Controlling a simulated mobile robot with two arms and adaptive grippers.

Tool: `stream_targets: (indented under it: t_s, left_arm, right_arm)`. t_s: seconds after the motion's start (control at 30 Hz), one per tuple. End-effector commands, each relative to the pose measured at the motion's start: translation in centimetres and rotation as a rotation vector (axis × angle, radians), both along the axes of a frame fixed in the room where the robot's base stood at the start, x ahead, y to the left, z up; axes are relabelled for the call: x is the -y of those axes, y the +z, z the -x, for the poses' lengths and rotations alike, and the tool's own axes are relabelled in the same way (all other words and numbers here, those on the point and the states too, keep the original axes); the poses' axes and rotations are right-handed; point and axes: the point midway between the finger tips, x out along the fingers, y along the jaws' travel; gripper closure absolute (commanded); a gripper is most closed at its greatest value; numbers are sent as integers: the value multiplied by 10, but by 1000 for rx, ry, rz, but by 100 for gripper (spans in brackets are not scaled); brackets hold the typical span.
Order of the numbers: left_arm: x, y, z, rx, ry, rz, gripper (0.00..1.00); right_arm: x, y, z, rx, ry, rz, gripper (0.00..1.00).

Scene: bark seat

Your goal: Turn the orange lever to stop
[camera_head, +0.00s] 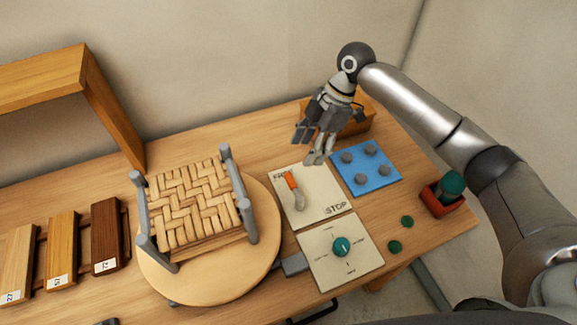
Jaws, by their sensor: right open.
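The orange lever (290,180) has an orange end and a pale grey body, and sits on a cream panel (322,200). Its orange end points to the panel's upper left, where there is small lettering I cannot read clearly. The word STOP is printed at the panel's lower right. My right gripper (309,148) is open and empty above the panel's far edge, fingers pointing down, apart from the lever. My left gripper is not in view.
Left of the panel, a woven bark seat (190,203) stands on a round wooden turntable (225,283). A second panel with a green knob (341,246) lies nearer. A blue board (366,182) with grey knobs and a red box (443,202) are to the right. Wood samples (62,250) lie left.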

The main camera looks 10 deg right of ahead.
Motion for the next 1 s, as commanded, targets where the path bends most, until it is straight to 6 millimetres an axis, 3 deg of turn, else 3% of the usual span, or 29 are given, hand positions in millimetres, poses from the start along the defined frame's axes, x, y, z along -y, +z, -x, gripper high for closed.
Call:
stream_targets:
  t_s: [0.1,0.17,0.4,0.53,0.67,0.83,1.0]
  left_arm:
    - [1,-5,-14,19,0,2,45]
    - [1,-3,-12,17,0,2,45]
    - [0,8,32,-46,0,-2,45]
    - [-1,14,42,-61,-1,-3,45]
    - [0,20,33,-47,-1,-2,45]
    - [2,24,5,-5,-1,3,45]
    - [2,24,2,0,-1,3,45]
  right_arm:
    - [1,-5,-1,0,5,0,46]
    - [0,-7,-1,-1,6,-1,46]
    - [-15,-39,3,-4,5,-2,46]
    - [-24,-62,5,-3,4,-2,46]
    - [-32,-82,7,-1,5,-1,46]
    - [-38,-98,8,0,3,-1,46]
    - [-39,-102,8,1,4,0,46]
